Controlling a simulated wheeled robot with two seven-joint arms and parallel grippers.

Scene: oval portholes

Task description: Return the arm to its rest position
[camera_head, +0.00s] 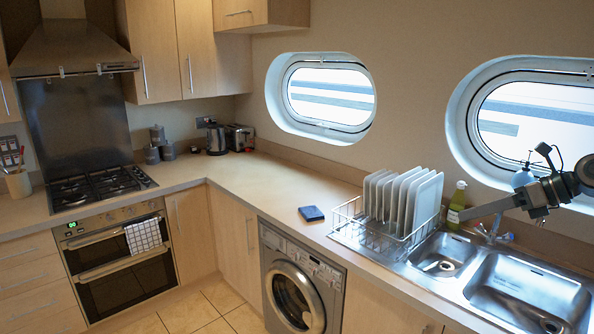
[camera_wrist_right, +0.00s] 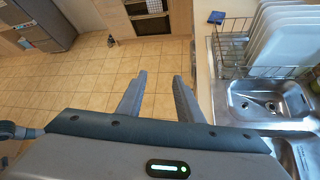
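My right arm comes in from the right edge in the head view, in front of the sink and the right porthole. Its dark gripper (camera_head: 464,216) points left, in the air. In the right wrist view the two grey fingers of this gripper (camera_wrist_right: 159,76) stand apart with nothing between them. Behind them is the tiled floor, with the counter edge to their right. My left arm and gripper are not in view.
A steel double sink (camera_head: 525,292) and a wire rack (camera_head: 352,232) with several white plates (camera_head: 425,203) stand on the counter. A green bottle (camera_head: 457,200) is by the tap (camera_head: 490,232). A blue item (camera_head: 311,213) lies left of the rack.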

